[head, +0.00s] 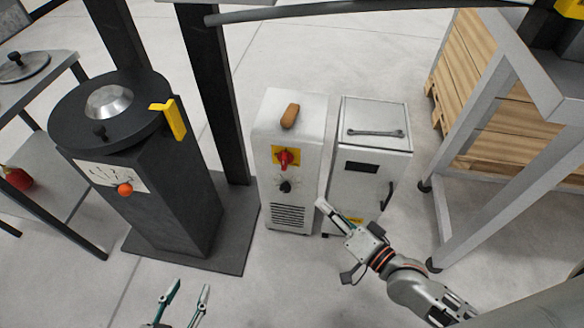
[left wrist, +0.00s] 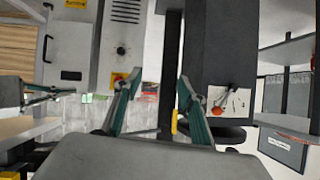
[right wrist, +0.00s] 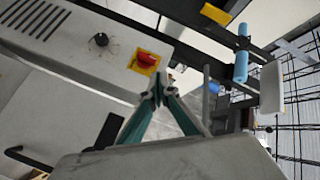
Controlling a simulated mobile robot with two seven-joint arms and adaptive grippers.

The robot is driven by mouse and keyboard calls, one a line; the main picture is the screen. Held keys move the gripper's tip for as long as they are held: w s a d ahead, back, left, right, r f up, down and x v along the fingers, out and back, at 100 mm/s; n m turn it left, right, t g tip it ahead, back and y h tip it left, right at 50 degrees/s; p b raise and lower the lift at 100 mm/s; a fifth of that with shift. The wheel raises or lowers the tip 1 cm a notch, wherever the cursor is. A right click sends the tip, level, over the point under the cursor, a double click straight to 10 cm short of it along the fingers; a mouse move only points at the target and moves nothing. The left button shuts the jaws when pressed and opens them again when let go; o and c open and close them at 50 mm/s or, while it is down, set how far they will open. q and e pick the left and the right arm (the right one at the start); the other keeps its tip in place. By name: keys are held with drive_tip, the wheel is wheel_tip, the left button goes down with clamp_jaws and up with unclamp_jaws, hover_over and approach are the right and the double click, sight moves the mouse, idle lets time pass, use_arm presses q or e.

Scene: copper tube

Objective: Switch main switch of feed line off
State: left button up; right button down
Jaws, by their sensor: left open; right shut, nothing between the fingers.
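The main switch is a red rotary knob (head: 284,158) on a yellow plate, on the front of a white-grey box unit (head: 291,204) with a black dial below it. The left wrist view shows the yellow plate (left wrist: 117,78), partly hidden by a finger. My left gripper (head: 190,288) is open and empty at the bottom of the head view.
A second grey cabinet (head: 365,172) with a wrench (head: 375,133) on top stands right of the switch unit. A dark machine (head: 160,190) with an orange knob stands left. A metal frame (head: 471,130) and wooden crates (head: 500,120) are at right. Floor in front is clear.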

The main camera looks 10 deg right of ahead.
use_arm(q)
drive_tip(key=f+b, duration=0.2)
drive_tip(key=b, duration=0.1)
drive_tip(key=f+b, duration=0.1)
drive_tip(key=shift+s+d, duration=0.35)
drive_tip(key=shift+d, duration=0.05)
use_arm(e)
drive_tip(key=w+d+f+m+t, duration=0.1)
drive_tip(key=w+d+f+m, duration=0.2)
drive_tip(key=m, duration=0.4)
drive_tip(key=w+d, duration=0.1)
drive_tip(key=w, duration=0.1)
drive_tip(key=shift+w+f+m+t+h, duration=0.3)
drive_tip(key=shift+w+f, duration=0.05)
drive_tip(key=shift+f, duration=0.05)
